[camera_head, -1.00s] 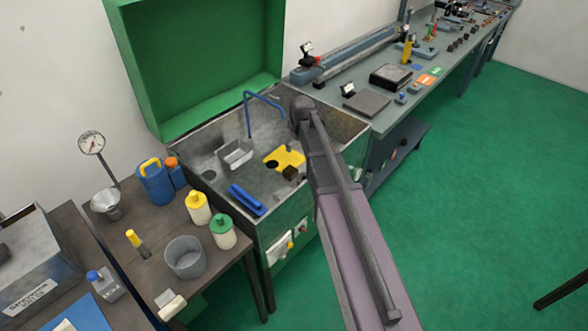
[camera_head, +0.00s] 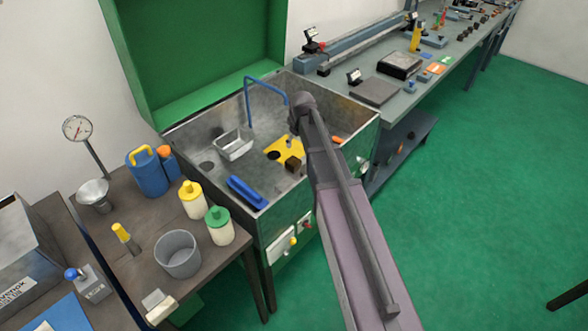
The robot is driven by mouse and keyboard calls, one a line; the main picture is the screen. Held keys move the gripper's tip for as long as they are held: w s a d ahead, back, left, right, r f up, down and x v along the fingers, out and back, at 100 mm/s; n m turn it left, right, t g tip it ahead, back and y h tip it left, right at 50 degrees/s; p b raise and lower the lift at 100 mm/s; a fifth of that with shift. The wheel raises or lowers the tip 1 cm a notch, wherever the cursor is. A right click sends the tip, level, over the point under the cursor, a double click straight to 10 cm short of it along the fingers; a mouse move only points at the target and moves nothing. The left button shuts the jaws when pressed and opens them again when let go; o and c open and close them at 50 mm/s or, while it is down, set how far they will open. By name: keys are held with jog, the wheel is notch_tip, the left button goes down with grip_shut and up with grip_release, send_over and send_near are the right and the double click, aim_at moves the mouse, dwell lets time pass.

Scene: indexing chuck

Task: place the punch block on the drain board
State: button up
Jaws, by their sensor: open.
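A dark brown block (camera_head: 294,163), which looks like the punch block, sits at the front right edge of a yellow board (camera_head: 276,150) inside the metal sink. The board, which I take for the drain board, has a dark round hole. The block seems to rest partly on the board, but its exact contact is unclear. My arm reaches over the sink's right side. My gripper (camera_head: 292,141) is mostly hidden behind my arm; only a small grey part shows above the board, behind the block. It is open, and the block is apart from it.
A metal basket (camera_head: 233,143), a blue brush-like tool (camera_head: 247,192) and a blue spout (camera_head: 262,82) are in the sink (camera_head: 205,128). A green lid (camera_head: 200,60) stands behind it. Bottles and a grey bucket (camera_head: 178,254) crowd the left table. The bench (camera_head: 400,102) stands right.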

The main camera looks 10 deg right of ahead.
jog(key=shift+d+f+b, duration=0.1)
jog(key=shift+f+b, duration=0.35)
jog(key=shift+f, duration=0.4)
jog(key=shift+w, duration=0.1)
jog(key=b, duration=0.8)
send_over(293, 161)
jog(key=s, duration=0.2)
jog(key=f, duration=0.7)
jog(key=shift+d+f, duration=0.35)
jog(key=shift+w+f, duration=0.15)
jog(key=shift+f, duration=0.15)
jog(key=shift+a+b+x, duration=0.15)
jog(key=shift+b+x, duration=1.15)
jog(key=shift+a+b+x, duration=0.15)
jog(key=shift+b+x, duration=1.15)
jog(key=shift+w+r, duration=0.1)
jog(key=c, duration=1.2)
